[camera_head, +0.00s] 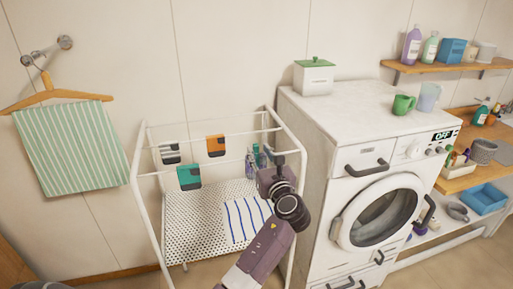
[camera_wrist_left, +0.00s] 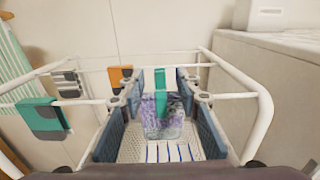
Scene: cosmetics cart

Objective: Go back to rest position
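My left arm reaches up from the bottom of the head view, over the right side of the white wire cart (camera_head: 150,215). Its gripper (camera_head: 270,160) is near the cart's upper right rails. In the left wrist view, the two blue finger pads of the gripper (camera_wrist_left: 160,90) stand wide apart. My right gripper is not in view.
A striped cloth (camera_head: 240,222) lies in the cart. A washing machine (camera_head: 318,200) stands close on the right. A striped towel (camera_head: 70,145) hangs on the left wall.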

